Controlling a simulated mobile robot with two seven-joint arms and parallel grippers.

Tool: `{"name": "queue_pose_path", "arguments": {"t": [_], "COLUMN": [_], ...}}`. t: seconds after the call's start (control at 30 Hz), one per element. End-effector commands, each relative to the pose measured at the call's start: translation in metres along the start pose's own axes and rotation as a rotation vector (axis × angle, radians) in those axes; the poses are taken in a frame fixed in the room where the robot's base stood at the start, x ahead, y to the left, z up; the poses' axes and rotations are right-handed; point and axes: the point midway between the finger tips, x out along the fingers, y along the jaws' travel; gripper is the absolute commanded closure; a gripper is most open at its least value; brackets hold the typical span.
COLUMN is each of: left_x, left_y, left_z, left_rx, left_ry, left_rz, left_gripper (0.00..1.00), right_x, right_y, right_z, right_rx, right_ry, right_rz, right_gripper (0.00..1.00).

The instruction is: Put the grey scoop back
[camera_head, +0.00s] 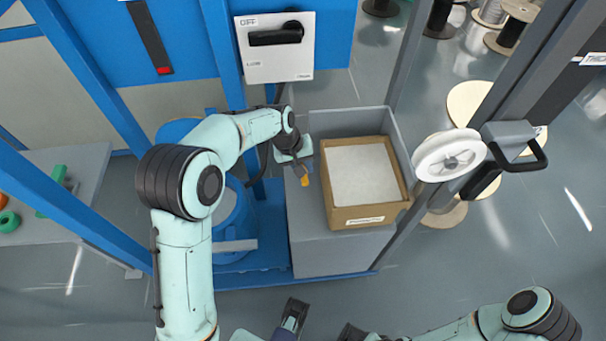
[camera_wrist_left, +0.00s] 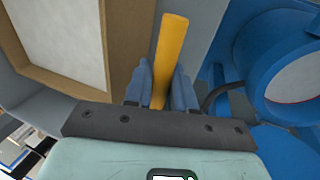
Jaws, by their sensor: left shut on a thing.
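My left gripper (camera_head: 303,173) is above the grey cabinet top, just left of the open cardboard box. It is shut on a yellow-orange handle (camera_head: 305,182), which I take to be the scoop's. In the left wrist view the handle (camera_wrist_left: 170,55) stands between the two blue-grey fingers (camera_wrist_left: 162,82). I cannot make out the scoop's grey bowl in either view. My right arm (camera_head: 490,322) comes in at the bottom right of the head view. Its gripper is at the bottom edge, partly cut off, and I cannot tell its opening.
The cardboard box (camera_head: 341,216) holds white material and sits in a grey bin (camera_head: 400,140) on the cabinet (camera_head: 320,256). A blue cylindrical vessel (camera_head: 228,215) stands left of it. A white switch panel (camera_head: 275,62) is behind. A white spool (camera_head: 449,156) hangs by the grey post at right.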

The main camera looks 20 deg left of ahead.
Motion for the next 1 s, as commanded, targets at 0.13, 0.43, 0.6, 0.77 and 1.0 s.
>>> {"name": "queue_pose_path", "arguments": {"t": [0.13, 0.43, 0.6, 0.77, 1.0], "left_x": [0.030, 0.042, 0.043, 0.045, 0.045], "left_y": [-0.009, -0.012, -0.013, -0.014, -0.013], "left_z": [0.002, 0.002, 0.002, 0.002, 0.002], "left_rx": [0.000, 0.002, 0.001, 0.001, 0.001], "left_ry": [-0.004, 0.000, 0.000, -0.002, -0.001], "left_rz": [-0.003, 0.000, 0.000, -0.001, -0.001], "left_gripper": [1.00, 1.00, 1.00, 0.50, 0.50], "right_x": [0.005, 0.006, 0.007, 0.007, 0.007], "right_y": [0.001, 0.001, 0.001, 0.001, 0.001], "right_z": [-0.002, -0.004, -0.004, -0.005, -0.004], "right_rx": [-0.001, -0.001, -0.001, -0.001, -0.001], "right_ry": [0.006, 0.010, 0.011, 0.012, 0.012], "right_rz": [-0.002, -0.003, -0.003, -0.003, -0.003], "right_gripper": [1.00, 1.00, 1.00, 1.00, 1.00]}}
